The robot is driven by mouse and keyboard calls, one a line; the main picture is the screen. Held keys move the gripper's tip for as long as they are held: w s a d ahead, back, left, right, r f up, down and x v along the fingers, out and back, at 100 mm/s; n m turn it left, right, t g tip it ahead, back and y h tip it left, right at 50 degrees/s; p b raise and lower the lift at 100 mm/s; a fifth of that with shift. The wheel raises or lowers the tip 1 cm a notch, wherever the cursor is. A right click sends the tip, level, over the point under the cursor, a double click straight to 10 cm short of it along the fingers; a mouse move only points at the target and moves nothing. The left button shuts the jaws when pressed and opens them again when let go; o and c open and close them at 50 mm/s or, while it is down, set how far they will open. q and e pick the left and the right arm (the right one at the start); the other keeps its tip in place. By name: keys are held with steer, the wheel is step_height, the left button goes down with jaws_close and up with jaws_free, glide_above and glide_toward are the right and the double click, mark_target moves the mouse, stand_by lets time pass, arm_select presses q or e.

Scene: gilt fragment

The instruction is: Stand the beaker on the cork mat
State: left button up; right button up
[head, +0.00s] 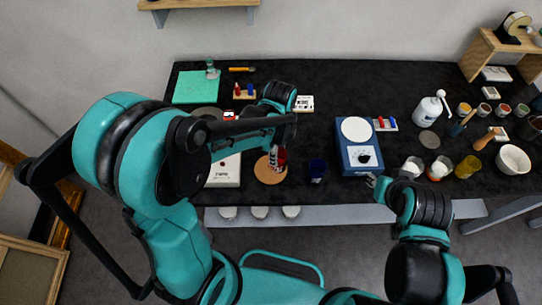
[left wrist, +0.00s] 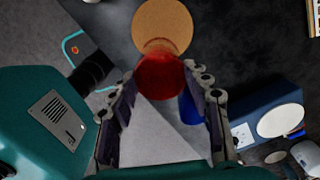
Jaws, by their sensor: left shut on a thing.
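A beaker with red contents (head: 282,156) is held between the fingers of my left gripper (head: 276,158). In the left wrist view, the red beaker (left wrist: 160,76) sits between the fingertips of the left gripper (left wrist: 160,85). The round cork mat (head: 268,175) lies on the black bench top under and beside the gripper. In the left wrist view, the cork mat (left wrist: 162,18) shows just beyond the beaker, whose edge overlaps it. I cannot tell whether the beaker's base touches the mat. My right gripper (head: 373,181) is near the bench's front edge; its fingers are too small to read.
Farther right is a blue device with a white round plate (head: 356,130). A white device (head: 226,172) lies left of the mat, partly behind my arm. Jars and a white bowl (head: 513,160) crowd the right end.

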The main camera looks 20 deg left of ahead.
arm_select(q)
steer(key=a+f, duration=0.1)
steer(key=w+a, duration=0.1)
steer(key=shift+w+a+f, duration=0.15)
steer(key=shift+a+f, duration=0.15)
steer(key=shift+f, duration=0.1)
steer(key=shift+f+b, duration=0.7)
steer(key=shift+f, duration=1.3)
steer(key=shift+f, duration=0.2)
steer(key=o, duration=1.6)
steer(key=shift+r, duration=0.15)
